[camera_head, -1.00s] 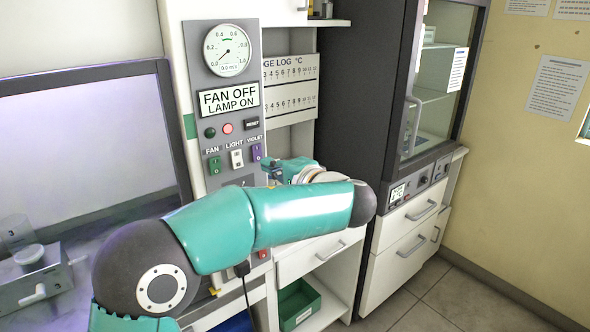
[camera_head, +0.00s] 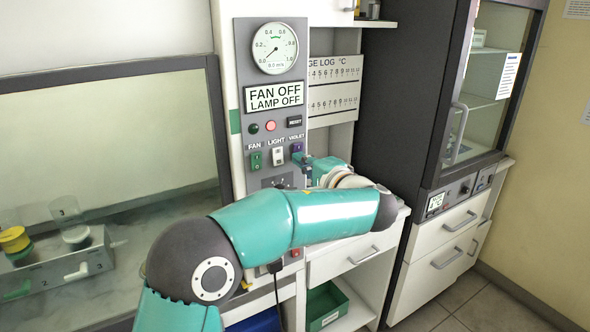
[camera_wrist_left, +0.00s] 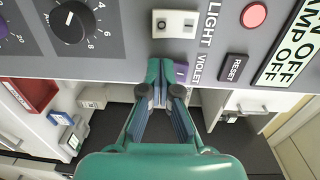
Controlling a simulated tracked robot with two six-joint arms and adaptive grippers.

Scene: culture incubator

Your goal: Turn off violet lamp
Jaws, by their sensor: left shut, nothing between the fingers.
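The violet switch (camera_head: 297,147) is a small purple rocker at the right of a row of switches on the grey control panel (camera_head: 243,60). In the left wrist view the violet switch (camera_wrist_left: 181,70) shows partly behind my fingertips. My left gripper (camera_head: 299,158) is shut and empty, its tips at the switch; I cannot tell whether they touch. It also shows in the left wrist view (camera_wrist_left: 166,72). The display (camera_head: 274,97) reads FAN OFF, LAMP OFF. The cabinet behind the glass (camera_head: 110,140) has no violet glow. My right gripper is out of view.
A green fan switch (camera_head: 256,161) and a white light switch (camera_head: 278,157) sit left of the violet one. A reset button (camera_head: 294,121) and red light (camera_head: 270,126) are above. A dark glass-doored cabinet (camera_head: 400,110) stands to the right.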

